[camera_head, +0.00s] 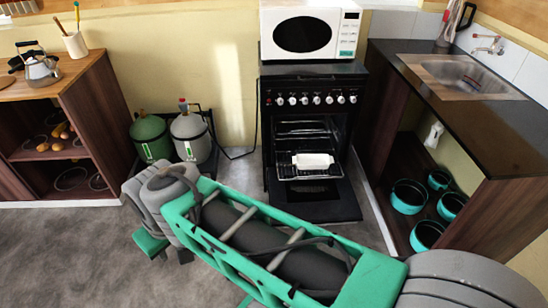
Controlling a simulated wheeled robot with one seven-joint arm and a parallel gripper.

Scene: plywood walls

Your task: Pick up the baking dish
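A white baking dish (313,161) sits at the front of the open black oven (308,122), on or just above a rack near the lowered door. It looks upright, with small handles at its ends. My green and grey arm crosses the lower middle of the picture, in front of the oven and well apart from the dish. My gripper cannot be made out; small green parts of mine show below the arm's left end, but no fingertips are clear.
The oven door (314,203) hangs open over the floor. A microwave (309,32) stands on the stove. Two gas cylinders (191,138) (151,139) stand left of it. A sink counter (466,115) with teal pots (408,196) below is right. Grey floor (60,255) is clear at left.

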